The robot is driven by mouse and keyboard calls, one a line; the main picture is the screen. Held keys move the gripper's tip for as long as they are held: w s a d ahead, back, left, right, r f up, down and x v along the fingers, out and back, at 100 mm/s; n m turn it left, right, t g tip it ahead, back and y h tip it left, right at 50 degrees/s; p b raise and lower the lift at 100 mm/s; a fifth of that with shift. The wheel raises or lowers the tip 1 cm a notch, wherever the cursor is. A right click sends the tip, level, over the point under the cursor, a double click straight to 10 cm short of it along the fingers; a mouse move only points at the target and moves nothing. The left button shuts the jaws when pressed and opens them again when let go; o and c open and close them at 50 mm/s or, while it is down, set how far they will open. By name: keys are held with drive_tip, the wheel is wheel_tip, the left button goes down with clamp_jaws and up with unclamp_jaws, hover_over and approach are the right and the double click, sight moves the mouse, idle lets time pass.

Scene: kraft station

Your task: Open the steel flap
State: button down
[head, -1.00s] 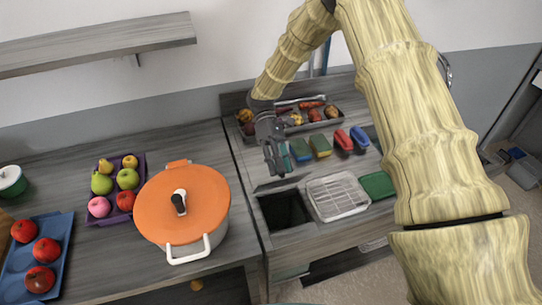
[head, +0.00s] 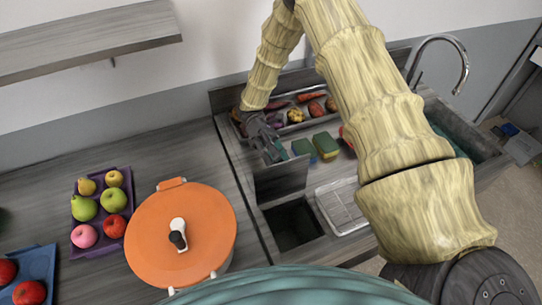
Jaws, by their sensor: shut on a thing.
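The steel flap (head: 281,181) is a dark grey panel standing raised along the far side of a square dark opening (head: 293,226) in the counter. Its broad face shows, and the opening below is uncovered. My gripper (head: 274,154) is at the flap's upper edge, shut on the flap. The exact contact of the fingertips is small and partly hidden behind the edge.
An orange-lidded pot (head: 185,235) stands left of the opening. A wire-mesh tray (head: 340,205) lies to its right, partly behind my arm. Sponges (head: 326,146) and a vegetable tray (head: 297,116) are behind. A purple fruit tray (head: 91,249) is farther left.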

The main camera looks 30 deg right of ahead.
drive_tip(key=shift+f, duration=0.1)
drive_tip(key=c, duration=1.1)
unclamp_jaws()
drive_tip(key=shift+c, duration=0.2)
